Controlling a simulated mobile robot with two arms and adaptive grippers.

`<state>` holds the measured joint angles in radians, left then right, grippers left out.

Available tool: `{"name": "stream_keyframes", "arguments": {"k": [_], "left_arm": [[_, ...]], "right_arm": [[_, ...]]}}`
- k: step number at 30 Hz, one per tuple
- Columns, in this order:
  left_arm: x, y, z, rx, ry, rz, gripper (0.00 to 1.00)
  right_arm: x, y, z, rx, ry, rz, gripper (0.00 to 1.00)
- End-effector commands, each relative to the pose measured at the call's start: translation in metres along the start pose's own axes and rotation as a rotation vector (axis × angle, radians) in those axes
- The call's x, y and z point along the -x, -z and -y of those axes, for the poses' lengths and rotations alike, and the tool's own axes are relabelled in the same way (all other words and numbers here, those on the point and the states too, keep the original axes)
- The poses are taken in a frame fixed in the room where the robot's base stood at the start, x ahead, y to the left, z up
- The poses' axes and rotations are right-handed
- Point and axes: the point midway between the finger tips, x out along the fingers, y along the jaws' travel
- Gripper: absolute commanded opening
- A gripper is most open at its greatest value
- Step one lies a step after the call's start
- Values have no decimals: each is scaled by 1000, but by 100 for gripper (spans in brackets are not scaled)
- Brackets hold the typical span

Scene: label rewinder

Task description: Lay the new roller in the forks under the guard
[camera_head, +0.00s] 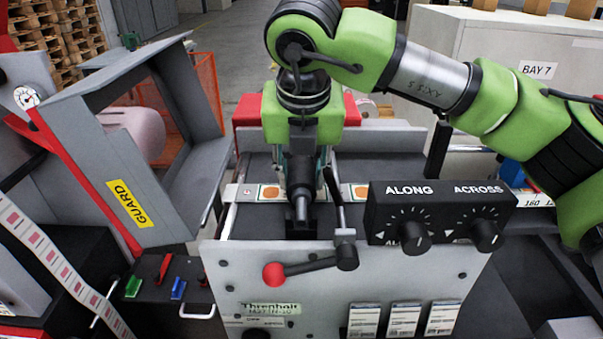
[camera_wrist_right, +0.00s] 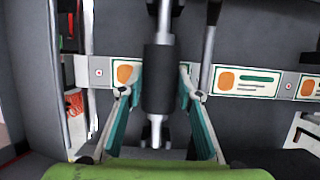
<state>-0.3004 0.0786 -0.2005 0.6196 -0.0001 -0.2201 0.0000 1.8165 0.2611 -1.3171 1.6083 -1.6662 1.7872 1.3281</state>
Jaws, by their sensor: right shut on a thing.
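The new roller (camera_head: 300,178) is a dark cylinder with bright metal shaft ends. My right gripper (camera_head: 303,165) points down over the machine, shut on the roller. In the right wrist view, the gripper's teal fingers (camera_wrist_right: 158,92) flank the roller's black body (camera_wrist_right: 158,75), with its shaft lengthwise in the picture. The label web (camera_wrist_right: 247,82) passes behind the roller; I cannot tell if they touch. The grey guard (camera_head: 124,203) stands swung open on the left, clear of the gripper. The forks cannot be made out. My left gripper is not in view.
A box with ALONG and ACROSS knobs (camera_head: 440,212) stands close right of the gripper. A red-knobbed lever (camera_head: 310,264) is on the front panel (camera_head: 350,285). A white cabinet (camera_head: 500,50) is behind.

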Motion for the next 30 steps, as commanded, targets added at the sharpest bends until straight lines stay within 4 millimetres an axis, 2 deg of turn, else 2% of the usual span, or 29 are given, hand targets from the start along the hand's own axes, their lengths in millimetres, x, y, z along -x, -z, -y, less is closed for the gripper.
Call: {"name": "stream_keyframes", "arguments": {"k": [26,27,28,30], "left_arm": [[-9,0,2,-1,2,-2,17],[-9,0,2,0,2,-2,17],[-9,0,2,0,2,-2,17],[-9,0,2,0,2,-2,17]], "right_arm": [[-3,1,0,0,-1,1,0],[-3,1,0,0,-1,1,42],[-3,1,0,0,-1,1,50],[-3,1,0,0,-1,1,52]]}}
